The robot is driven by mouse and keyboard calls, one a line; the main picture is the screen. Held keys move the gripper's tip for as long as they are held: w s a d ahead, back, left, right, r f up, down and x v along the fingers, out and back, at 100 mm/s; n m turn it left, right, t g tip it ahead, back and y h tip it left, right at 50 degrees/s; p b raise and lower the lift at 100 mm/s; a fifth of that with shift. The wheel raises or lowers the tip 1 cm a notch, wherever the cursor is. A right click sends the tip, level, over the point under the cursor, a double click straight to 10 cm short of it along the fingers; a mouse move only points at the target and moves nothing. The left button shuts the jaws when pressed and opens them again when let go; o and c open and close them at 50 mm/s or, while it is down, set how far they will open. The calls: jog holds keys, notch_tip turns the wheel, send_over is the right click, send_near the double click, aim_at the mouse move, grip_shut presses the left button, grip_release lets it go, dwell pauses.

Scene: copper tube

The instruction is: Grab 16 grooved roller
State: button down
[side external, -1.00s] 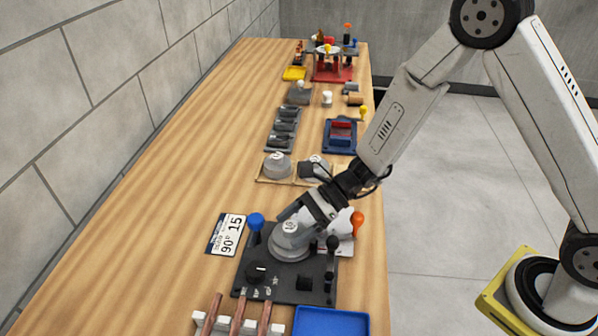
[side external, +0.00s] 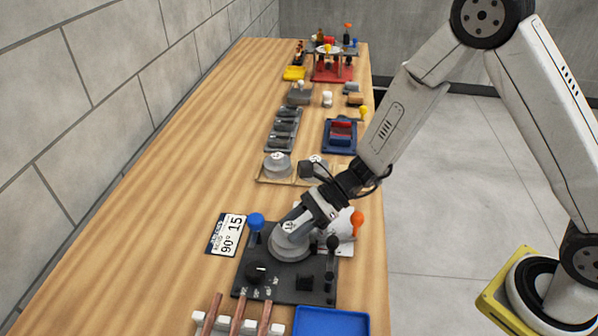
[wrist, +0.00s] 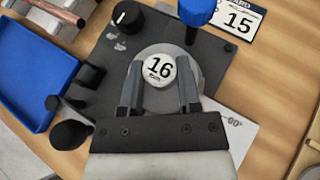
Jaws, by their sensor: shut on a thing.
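The grey roller marked 16 (side external: 289,246) sits on the black bender plate (side external: 254,287). In the wrist view its white round label (wrist: 160,68) stands between the two fingers. My gripper (side external: 293,223) is over the roller and shut on its raised hub, one finger on each side (wrist: 160,80). The wider base of the roller shows around and beyond the fingers. I cannot see a gap under the roller, and its underside is hidden.
A blue-knobbed post (side external: 256,222), an orange-knobbed lever (side external: 357,222) and a black dial (side external: 257,271) are close by. A card reading 15 and 90° (side external: 226,235) lies left. Copper tubes (side external: 238,314) and a blue tray (side external: 330,322) are in front. A wooden tray with rollers (side external: 263,175) is behind.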

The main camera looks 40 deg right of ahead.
aim_at(295, 224)
jog(key=shift+r, duration=0.1)
jog(key=shift+r, duration=4.9)
jog(key=shift+w, duration=0.1)
